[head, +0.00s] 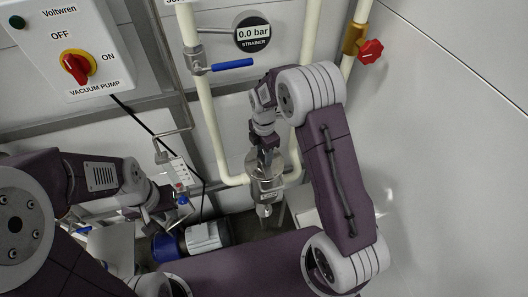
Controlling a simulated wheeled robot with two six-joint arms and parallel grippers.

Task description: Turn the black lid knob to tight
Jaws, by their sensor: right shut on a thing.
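The strainer pot (268,186), a small metal vessel with a label, sits low in the middle between cream pipes. My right gripper (265,160) reaches down onto its top from above and is shut there on the black lid knob. The dark fingers cover the knob, so its turn position and any tight mark cannot be read. My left gripper (170,208) is at the lower left, away from the strainer. It is small and dark, and I cannot tell whether its fingers are open.
A strainer gauge (253,33) reads 0.0 bar. A blue-handled valve (232,65) and a red-handled valve (370,51) are on the pipes. The vacuum pump switch box (76,66) is upper left. A blue and white motor (203,237) sits below. The right wall is bare.

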